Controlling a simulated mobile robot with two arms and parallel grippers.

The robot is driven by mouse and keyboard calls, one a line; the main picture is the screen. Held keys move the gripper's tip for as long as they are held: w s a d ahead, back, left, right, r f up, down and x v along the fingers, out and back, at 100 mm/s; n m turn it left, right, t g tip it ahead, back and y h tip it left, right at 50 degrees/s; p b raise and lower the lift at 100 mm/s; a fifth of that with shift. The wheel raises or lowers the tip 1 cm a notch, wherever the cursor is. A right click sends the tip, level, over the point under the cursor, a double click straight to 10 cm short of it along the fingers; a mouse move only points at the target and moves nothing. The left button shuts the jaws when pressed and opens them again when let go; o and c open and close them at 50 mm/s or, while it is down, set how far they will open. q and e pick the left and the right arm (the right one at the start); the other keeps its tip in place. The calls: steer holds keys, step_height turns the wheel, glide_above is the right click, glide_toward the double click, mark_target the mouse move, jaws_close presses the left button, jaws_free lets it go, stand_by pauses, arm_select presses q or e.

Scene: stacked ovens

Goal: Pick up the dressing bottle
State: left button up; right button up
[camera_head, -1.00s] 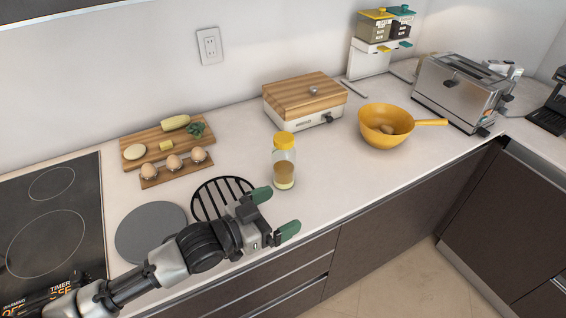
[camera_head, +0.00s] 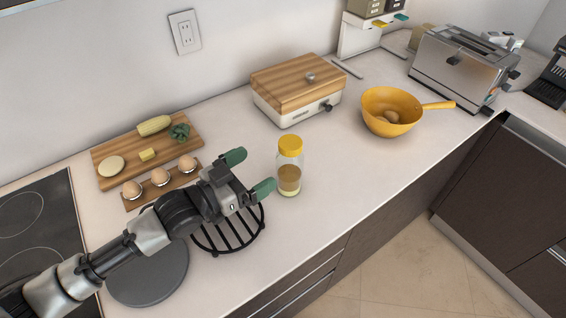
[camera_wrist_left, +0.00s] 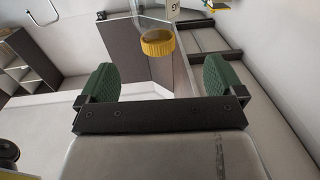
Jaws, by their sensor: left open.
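The dressing bottle (camera_head: 289,166) stands upright on the counter. It is clear, with a yellow cap and brownish contents in its lower part. My left gripper (camera_head: 249,172) is open, with green fingertips, just left of the bottle and pointing toward it. Nothing is between its fingers in the head view. In the left wrist view the bottle's yellow cap (camera_wrist_left: 158,43) shows ahead, between the two spread fingers (camera_wrist_left: 157,82) and beyond their tips. My right gripper is not in view.
A black round rack (camera_head: 240,240) and a grey disc (camera_head: 150,275) lie under my left arm. Egg holder (camera_head: 150,191) and cutting board (camera_head: 105,174) are behind it. A wood-lidded cooker (camera_head: 290,85) and yellow pan (camera_head: 380,108) stand beyond the bottle. Counter right of the bottle is clear.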

mark_target(281, 154)
arm_select(q)
steer(key=x, duration=0.2)
steer(key=b+x, duration=0.1)
steer(key=x, duration=0.1)
steer(key=shift+s+d, duration=0.2)
steer(key=shift+d, duration=0.15)
steer(key=shift+w+d, duration=0.2)
steer(key=b+x, duration=0.2)
steer(key=x, duration=0.3)
steer(key=shift+w+d+r, duration=0.1)
steer(key=shift+w, duration=0.1)
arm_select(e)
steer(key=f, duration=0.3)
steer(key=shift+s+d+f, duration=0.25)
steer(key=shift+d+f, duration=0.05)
arm_select(q)
steer(key=shift+s+r, duration=0.1)
steer(key=c, duration=1.4)
steer(key=shift+c, duration=0.5)
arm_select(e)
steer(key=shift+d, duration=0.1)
arm_select(q)
steer(key=shift+r, duration=0.1)
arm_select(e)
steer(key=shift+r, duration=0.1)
